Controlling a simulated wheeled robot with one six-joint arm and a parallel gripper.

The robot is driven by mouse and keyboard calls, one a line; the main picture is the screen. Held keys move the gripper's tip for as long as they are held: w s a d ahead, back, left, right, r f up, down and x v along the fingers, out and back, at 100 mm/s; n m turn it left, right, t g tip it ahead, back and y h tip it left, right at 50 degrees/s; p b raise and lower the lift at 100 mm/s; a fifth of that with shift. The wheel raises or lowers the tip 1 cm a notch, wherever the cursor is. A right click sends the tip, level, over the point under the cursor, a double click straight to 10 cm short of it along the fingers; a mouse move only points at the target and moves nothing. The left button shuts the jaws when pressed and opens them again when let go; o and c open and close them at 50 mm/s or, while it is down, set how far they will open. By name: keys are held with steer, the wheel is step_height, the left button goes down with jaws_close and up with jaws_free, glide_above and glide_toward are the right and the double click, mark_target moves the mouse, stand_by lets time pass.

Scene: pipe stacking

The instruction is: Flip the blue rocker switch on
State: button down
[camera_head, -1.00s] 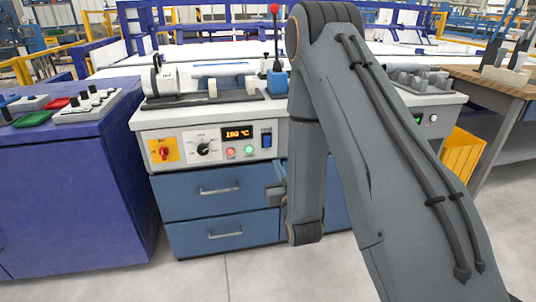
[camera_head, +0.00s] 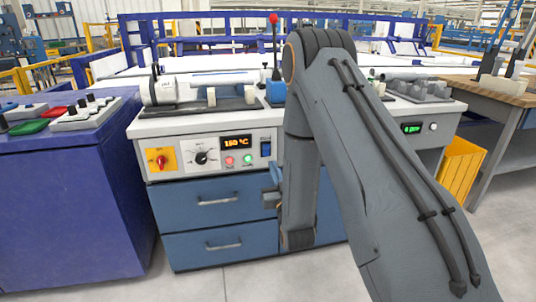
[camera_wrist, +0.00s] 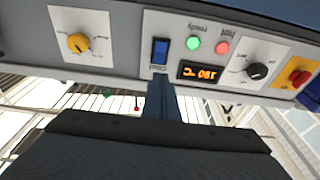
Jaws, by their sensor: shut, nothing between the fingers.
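The blue rocker switch (camera_head: 266,144) is on the white front panel of the machine, right of the orange temperature display (camera_head: 237,142). In the wrist view, which is upside down, the switch (camera_wrist: 160,50) sits beside the display (camera_wrist: 199,72). My gripper (camera_wrist: 161,85) is shut and empty, its fingers pointing at the panel just beneath the switch in that picture. Whether the tips touch the panel cannot be told. In the head view my gripper (camera_head: 275,174) shows partly beside my arm, lower than the switch; the arm hides the rest.
Red and green lights (camera_head: 239,160), a black knob (camera_head: 201,158) and a yellow-backed red rotary switch (camera_head: 161,160) share the panel. Blue drawers (camera_head: 215,199) with handles lie below. A blue cabinet (camera_head: 65,205) stands left, and a yellow bin (camera_head: 459,170) right.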

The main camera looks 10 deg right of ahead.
mark_target(266, 146)
steer(key=w, duration=0.3)
steer(key=w+r, duration=0.1)
steer(key=w, duration=0.2)
steer(key=w+b, duration=0.1)
steer(key=w, duration=0.2)
steer(key=shift+r, duration=0.3)
steer(key=shift+r, duration=0.15)
steer(key=shift+w+r+p, duration=0.1)
steer(key=shift+r+p, duration=0.1)
steer(key=shift+p, duration=0.4)
steer(key=shift+w+f+g, duration=0.1)
steer(key=shift+f+g, duration=0.05)
steer(key=shift+g, duration=0.15)
steer(key=shift+s+p, duration=0.3)
steer(key=shift+s, duration=0.2)
steer(key=s+r+p, duration=0.2)
steer(key=s, duration=1)
steer(key=shift+s+r, duration=0.3)
steer(key=shift+s, duration=0.1)
